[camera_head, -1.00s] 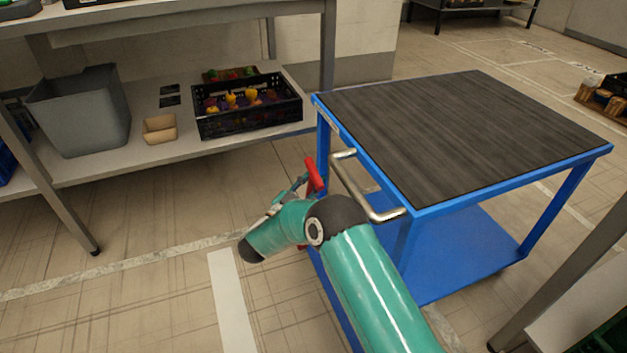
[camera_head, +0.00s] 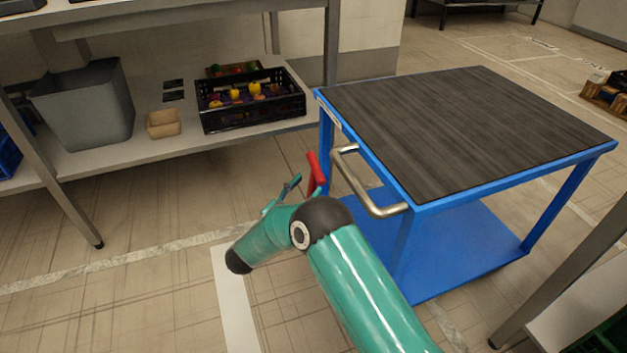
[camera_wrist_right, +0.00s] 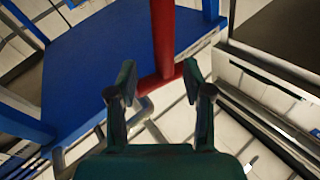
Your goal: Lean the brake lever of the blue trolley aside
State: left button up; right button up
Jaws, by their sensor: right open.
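The blue trolley (camera_head: 500,187) has a dark ribbed top and a silver push handle (camera_head: 376,208) at its near left end. Its red brake lever (camera_head: 316,172) shows beside that handle, with its lower part hidden behind my right arm. The lever's upper piece looks tilted in the head view. In the right wrist view, the open gripper (camera_wrist_right: 158,78) faces the red lever (camera_wrist_right: 164,35), whose crosspiece lies ahead of the fingertips. Contact cannot be told there. My left gripper is out of view.
A shelf (camera_head: 185,143) at the left holds a grey bin (camera_head: 85,105), a small tan box (camera_head: 163,123) and a black crate (camera_head: 250,121) of produce. A table leg (camera_head: 560,270) stands at the right. The floor left of my arm is clear.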

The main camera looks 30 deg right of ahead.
jog(key=v, duration=0.7)
jog(key=shift+a, duration=0.25)
jog(key=shift+s+d+f, duration=0.1)
